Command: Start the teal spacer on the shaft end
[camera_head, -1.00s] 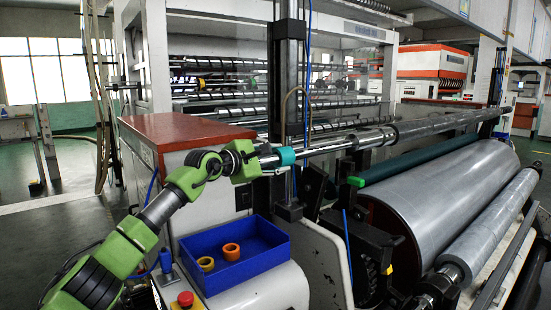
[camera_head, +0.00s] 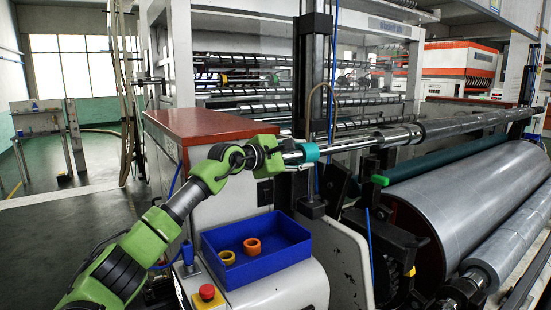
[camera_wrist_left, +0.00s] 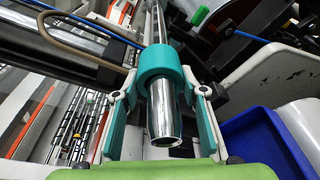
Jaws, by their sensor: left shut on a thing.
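The teal spacer (camera_head: 311,152) is a short ring at the near end of the long metal shaft (camera_head: 350,143). In the left wrist view the spacer (camera_wrist_left: 160,60) sits around the shaft, and the bright, tapered shaft end (camera_wrist_left: 163,112) sticks out through it towards my palm. My left gripper (camera_head: 301,154) comes in from the left, in line with the shaft. In the wrist view its two fingers (camera_wrist_left: 160,76) are shut on the spacer from both sides. The inside of the ring is hidden. My right gripper is not in view.
A blue tray (camera_head: 273,258) below the shaft holds a yellow ring (camera_head: 227,257) and an orange ring (camera_head: 252,245). A black upright column (camera_head: 315,80) stands close behind the spacer. A large grey roll (camera_head: 470,205) lies at the right. A red button (camera_head: 207,292) is at the front.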

